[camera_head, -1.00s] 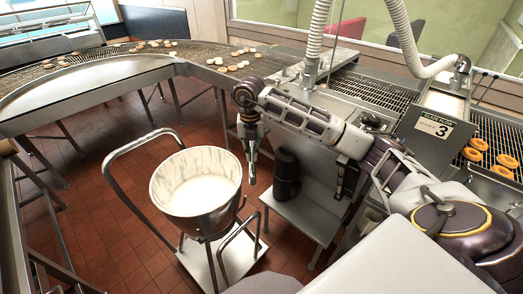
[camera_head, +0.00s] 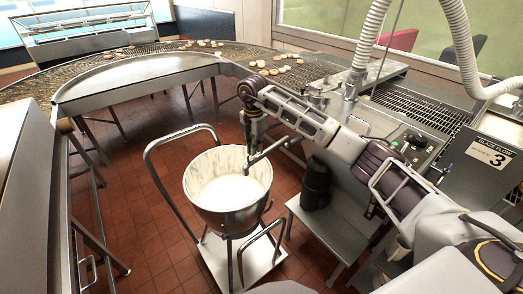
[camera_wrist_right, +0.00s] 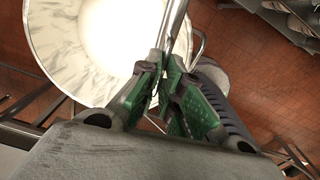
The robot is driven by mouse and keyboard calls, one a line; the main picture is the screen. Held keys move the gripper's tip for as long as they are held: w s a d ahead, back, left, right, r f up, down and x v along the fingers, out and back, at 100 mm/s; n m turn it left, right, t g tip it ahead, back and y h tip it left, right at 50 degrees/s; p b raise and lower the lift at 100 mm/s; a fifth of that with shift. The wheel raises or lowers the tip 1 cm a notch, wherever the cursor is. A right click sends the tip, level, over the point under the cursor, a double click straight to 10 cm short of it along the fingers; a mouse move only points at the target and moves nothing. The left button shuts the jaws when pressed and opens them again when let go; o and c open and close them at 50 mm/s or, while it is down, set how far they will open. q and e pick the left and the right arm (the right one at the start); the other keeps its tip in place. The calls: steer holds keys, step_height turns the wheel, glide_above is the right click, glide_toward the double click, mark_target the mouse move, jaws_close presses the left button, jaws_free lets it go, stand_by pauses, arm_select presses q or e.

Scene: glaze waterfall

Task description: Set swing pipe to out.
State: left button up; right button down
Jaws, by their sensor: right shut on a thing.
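The swing pipe (camera_head: 272,151) is a thin grey metal tube. In the head view it reaches from beside the machine toward the far right rim of the bowl, with its end over or near that rim. My right gripper (camera_head: 250,149) points down at the pipe near its bowl end. In the right wrist view the green-padded jaws of the right gripper (camera_wrist_right: 163,80) are closed on the shiny pipe (camera_wrist_right: 173,27), with the bowl behind. The pipe's mount is partly hidden by my right arm. My left gripper is not in view.
A wheeled cart (camera_head: 244,262) with tall handles carries the metal bowl (camera_head: 238,217) of white glaze. A dark motor (camera_head: 315,184) stands on a low metal shelf to the right. A curved conveyor (camera_head: 130,57) with doughnuts runs behind. Red tiled floor is open left of the cart.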

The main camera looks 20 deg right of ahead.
steer(key=shift+w+a+r+m, duration=0.1)
steer(key=shift+w+a+m, duration=0.1)
steer(key=shift+w+m, duration=0.35)
steer(key=shift+w+a+m, duration=0.2)
steer(key=shift+w+m, duration=0.05)
steer(key=shift+w, duration=0.5)
steer(key=c, duration=1.9)
jaws_free()
steer(key=shift+r, duration=5.95)
